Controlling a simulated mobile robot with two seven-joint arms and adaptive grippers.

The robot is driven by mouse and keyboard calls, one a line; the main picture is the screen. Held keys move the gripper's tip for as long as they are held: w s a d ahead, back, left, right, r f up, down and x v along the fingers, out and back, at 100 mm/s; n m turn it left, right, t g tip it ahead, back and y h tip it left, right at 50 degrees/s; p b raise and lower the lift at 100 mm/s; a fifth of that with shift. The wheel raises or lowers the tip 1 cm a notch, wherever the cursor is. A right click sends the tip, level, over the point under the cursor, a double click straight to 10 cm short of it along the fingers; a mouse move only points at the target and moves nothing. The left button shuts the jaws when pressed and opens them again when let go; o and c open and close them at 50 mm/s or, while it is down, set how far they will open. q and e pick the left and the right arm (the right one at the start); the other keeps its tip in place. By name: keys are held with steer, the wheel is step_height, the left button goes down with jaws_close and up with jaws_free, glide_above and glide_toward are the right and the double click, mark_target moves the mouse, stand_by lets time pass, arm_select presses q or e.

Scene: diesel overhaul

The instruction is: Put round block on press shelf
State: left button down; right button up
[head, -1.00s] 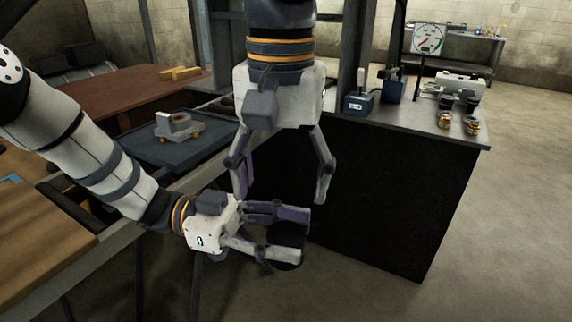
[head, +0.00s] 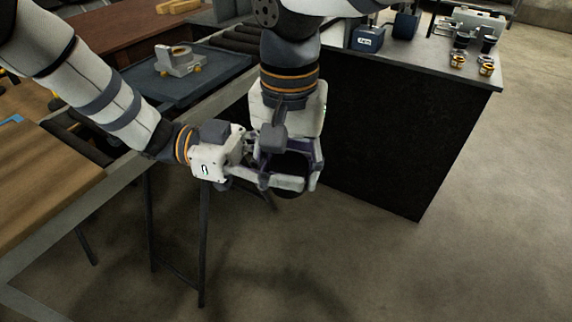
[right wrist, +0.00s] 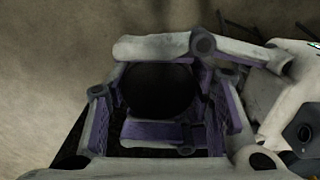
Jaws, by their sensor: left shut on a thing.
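The round block (head: 290,163) is a dark, nearly black disc, partly hidden by fingers in the head view. My left gripper (head: 288,170) comes in from the left and is shut on it, holding it in the air. My right gripper (head: 292,178) reaches down from above with its fingers open on either side of the block. In the right wrist view, the block (right wrist: 160,88) lies between the purple pads of my right gripper (right wrist: 162,95), with left-gripper fingers above and below it. Contact with the right pads is unclear. I cannot identify the press shelf.
A dark bench (head: 410,130) stands at right with blue boxes (head: 368,38) and small metal parts (head: 457,60). A blue-grey tray (head: 205,88) at left carries a grey fixture (head: 180,60). A wooden tabletop (head: 45,180) is at near left. Open floor lies at right.

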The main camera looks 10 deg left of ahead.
arm_select(q)
steer(key=shift+d+r, duration=0.15)
steer(key=shift+r, duration=0.1)
arm_select(e)
steer(key=shift+a, duration=0.3)
jaws_close()
arm_select(q)
steer(key=c, duration=1.1)
jaws_free()
arm_select(e)
steer(key=shift+r, duration=0.15)
arm_select(q)
steer(key=o, duration=0.3)
steer(key=shift+o, duration=0.2)
